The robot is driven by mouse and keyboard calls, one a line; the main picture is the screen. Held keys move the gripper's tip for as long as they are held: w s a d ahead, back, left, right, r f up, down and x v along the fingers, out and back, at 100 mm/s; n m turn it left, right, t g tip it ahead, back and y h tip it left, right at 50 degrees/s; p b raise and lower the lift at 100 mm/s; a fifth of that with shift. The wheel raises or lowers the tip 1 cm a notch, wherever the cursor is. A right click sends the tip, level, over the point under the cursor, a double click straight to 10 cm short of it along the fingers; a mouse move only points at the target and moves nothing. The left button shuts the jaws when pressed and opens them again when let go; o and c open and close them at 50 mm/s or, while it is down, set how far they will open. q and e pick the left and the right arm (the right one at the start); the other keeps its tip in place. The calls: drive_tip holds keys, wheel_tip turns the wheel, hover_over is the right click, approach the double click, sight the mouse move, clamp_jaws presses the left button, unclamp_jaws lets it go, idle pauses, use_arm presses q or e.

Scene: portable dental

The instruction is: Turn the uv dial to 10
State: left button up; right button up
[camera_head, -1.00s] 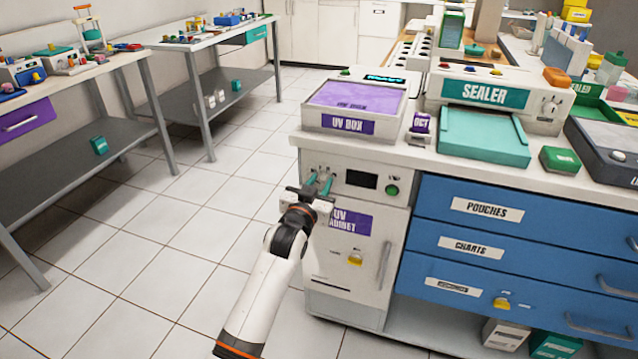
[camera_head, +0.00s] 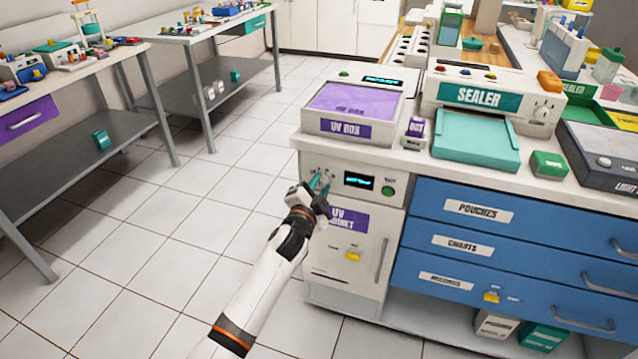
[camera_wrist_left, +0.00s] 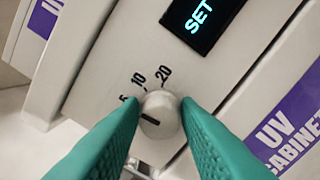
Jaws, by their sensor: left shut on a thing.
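The UV cabinet (camera_head: 345,245) stands at the left end of the counter with a control panel at its top. In the left wrist view, the round pale uv dial (camera_wrist_left: 160,114) sits between the teal fingertips of my left gripper (camera_wrist_left: 163,118), which is shut on it. The printed marks 5, 10 and 20 arc around the dial's upper left side. A short dark pointer line shows on the lower left of the dial's face; I cannot tell exactly which mark it lines up with. The cabinet's display (camera_head: 359,181) is lit, and its visible text in the wrist view begins with "SET".
A green button (camera_head: 388,190) is right of the display. A yellow latch (camera_head: 352,255) and a vertical handle (camera_head: 382,260) are on the cabinet door below. Blue drawers (camera_head: 480,250) adjoin on the right. The floor left of the cabinet is clear.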

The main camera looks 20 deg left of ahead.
use_arm(q)
drive_tip(key=m, duration=0.4)
drive_tip(key=shift+f+m, duration=0.1)
drive_tip(key=shift+m, duration=0.2)
use_arm(e)
drive_tip(key=shift+s+d+f, duration=0.15)
drive_tip(key=shift+s+f, duration=0.55)
drive_tip(key=shift+f, duration=0.1)
drive_tip(key=shift+s+f, duration=0.1)
use_arm(q)
drive_tip(key=o, duration=0.9)
drive_tip(key=shift+o, duration=0.2)
drive_tip(key=shift+s+p, duration=0.3)
drive_tip(key=shift+s, duration=0.05)
drive_tip(key=s+p, duration=0.1)
drive_tip(key=s, duration=1)
drive_tip(key=shift+s+a, duration=0.15)
use_arm(e)
drive_tip(key=s, duration=0.1)
drive_tip(key=s+f, duration=0.2)
drive_tip(key=shift+d+f, duration=0.2)
drive_tip(key=shift+d, duration=0.05)
